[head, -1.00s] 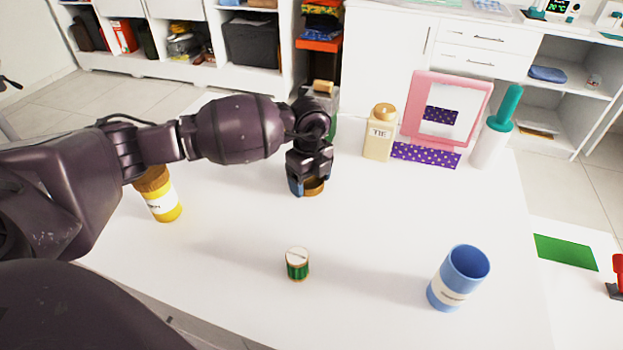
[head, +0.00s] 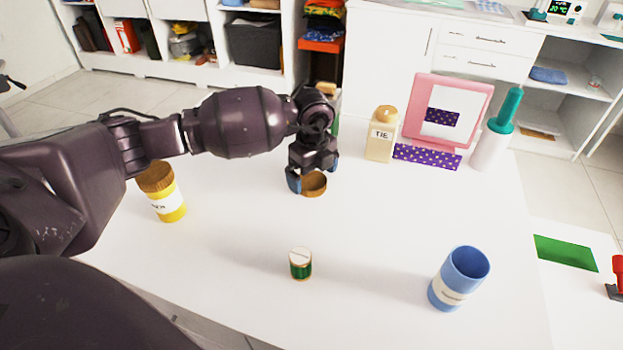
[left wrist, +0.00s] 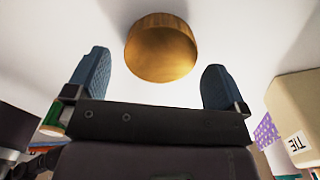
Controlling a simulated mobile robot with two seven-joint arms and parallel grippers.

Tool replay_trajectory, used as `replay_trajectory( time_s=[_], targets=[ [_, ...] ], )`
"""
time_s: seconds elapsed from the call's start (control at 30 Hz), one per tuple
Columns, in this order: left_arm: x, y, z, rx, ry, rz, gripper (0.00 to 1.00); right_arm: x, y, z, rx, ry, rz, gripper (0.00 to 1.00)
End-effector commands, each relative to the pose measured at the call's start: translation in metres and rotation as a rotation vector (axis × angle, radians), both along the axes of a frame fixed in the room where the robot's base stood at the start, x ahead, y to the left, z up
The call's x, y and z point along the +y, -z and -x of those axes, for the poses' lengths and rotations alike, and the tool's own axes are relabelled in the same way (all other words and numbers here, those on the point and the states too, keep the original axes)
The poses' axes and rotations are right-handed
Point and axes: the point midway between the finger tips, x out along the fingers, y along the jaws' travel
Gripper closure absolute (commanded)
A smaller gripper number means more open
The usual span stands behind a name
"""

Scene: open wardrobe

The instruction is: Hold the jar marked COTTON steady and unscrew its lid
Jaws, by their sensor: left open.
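A loose round brown lid (head: 315,186) lies on the white table; it also shows in the left wrist view (left wrist: 162,50). My left gripper (head: 313,174) is open just beside and above it, its blue fingers spread and empty. A blue jar (head: 463,270) stands upright without a lid at the front right; its label is too small to read. A yellow jar (head: 169,205) with a brown lid (head: 155,178) stands at the left, below my left arm; its label is not clearly readable. I cannot tell which jar is marked COTTON. My right gripper is not in view.
A small green spool-like item (head: 301,264) stands near the front middle. The table's middle right is clear.

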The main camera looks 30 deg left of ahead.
Motion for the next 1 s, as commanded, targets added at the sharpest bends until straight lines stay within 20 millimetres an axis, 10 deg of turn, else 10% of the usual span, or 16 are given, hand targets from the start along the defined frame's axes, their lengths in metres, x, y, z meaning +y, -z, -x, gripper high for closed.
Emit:
replay_trajectory(
  time_s=[0.4, 1.0],
  targets=[
    [0.0, -0.084, -0.001, -0.009, 0.0, -0.001, 0.01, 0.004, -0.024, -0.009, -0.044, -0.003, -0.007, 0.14],
    [0.0, -0.127, -0.001, -0.032, 0.0, 0.0, 0.01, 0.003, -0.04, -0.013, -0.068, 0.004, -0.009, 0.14]
  ],
)
